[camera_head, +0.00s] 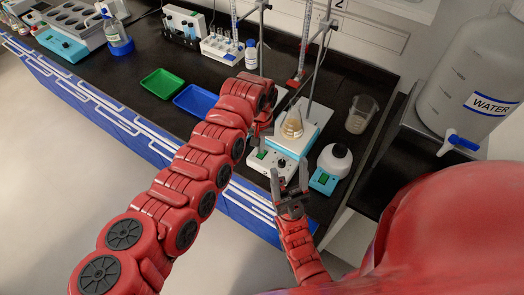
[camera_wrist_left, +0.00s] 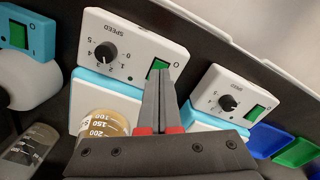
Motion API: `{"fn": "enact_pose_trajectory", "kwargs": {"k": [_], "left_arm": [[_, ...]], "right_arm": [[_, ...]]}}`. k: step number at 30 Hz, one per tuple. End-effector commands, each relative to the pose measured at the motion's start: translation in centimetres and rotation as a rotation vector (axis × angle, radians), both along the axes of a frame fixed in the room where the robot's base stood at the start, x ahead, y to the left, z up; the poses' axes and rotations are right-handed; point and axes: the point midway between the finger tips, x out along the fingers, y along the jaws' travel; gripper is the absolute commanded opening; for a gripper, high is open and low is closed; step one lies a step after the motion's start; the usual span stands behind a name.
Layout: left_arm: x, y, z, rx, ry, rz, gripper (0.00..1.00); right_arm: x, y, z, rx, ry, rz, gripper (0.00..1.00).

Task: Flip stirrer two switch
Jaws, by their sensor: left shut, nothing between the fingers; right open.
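One white-and-blue stirrer (camera_head: 297,137) carries a flask of amber liquid (camera_head: 292,126). Its front panel, with a speed knob (camera_wrist_left: 106,51) and a green switch (camera_wrist_left: 157,67), fills the middle of the left wrist view. My left gripper (camera_wrist_left: 160,78) is shut and empty, its tips at or very near this switch; contact cannot be told. The second stirrer's panel (camera_wrist_left: 232,95), with its own green switch (camera_wrist_left: 256,113), is to the right there; in the head view my left arm mostly hides it. My right gripper (camera_head: 289,180) is open and empty, in front of the flask stirrer.
Green (camera_head: 162,84) and blue (camera_head: 195,101) trays lie left. Metal stands (camera_head: 318,62) rise behind. A water tank (camera_head: 470,90) is at far right.

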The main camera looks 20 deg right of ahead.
Motion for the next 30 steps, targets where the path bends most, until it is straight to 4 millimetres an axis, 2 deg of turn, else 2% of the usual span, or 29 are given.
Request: {"fn": "enact_pose_trajectory", "kwargs": {"k": [15,30], "left_arm": [[0.1,0.0,4.6,-0.001,-0.002,0.001,0.00],[0.0,0.0,4.8,0.000,0.000,0.001,0.00]], "right_arm": [[0.0,0.0,0.9,0.000,0.000,0.000,0.63],[0.0,0.0,0.9,0.000,0.000,0.000,0.63]]}}
